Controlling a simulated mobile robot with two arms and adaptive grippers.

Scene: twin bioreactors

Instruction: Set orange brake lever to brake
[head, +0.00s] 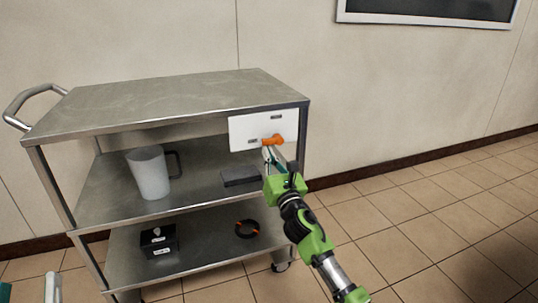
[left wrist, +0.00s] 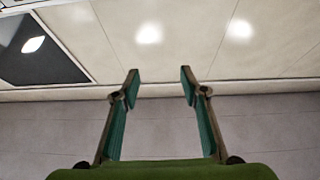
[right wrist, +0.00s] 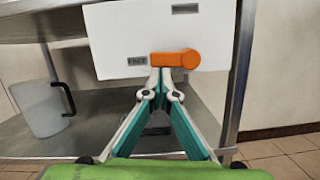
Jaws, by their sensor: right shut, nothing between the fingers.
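The orange brake lever (head: 272,140) is on a white panel (head: 240,131) at the right front of a metal cart. In the right wrist view the lever (right wrist: 175,59) lies level, its round hub at right and its arm pointing left toward a label reading FREE (right wrist: 137,61). A second label (right wrist: 185,8) sits above the hub, unreadable. My right gripper (right wrist: 160,73) is shut and empty, its fingertips just below the lever arm; whether they touch it I cannot tell.
The metal cart (head: 165,98) has a bare top. A translucent jug (head: 150,174) and a dark flat object (head: 240,176) stand on the middle shelf. A black box (head: 159,241) and a black-orange ring (head: 246,229) are on the lower shelf. The floor to the right is clear.

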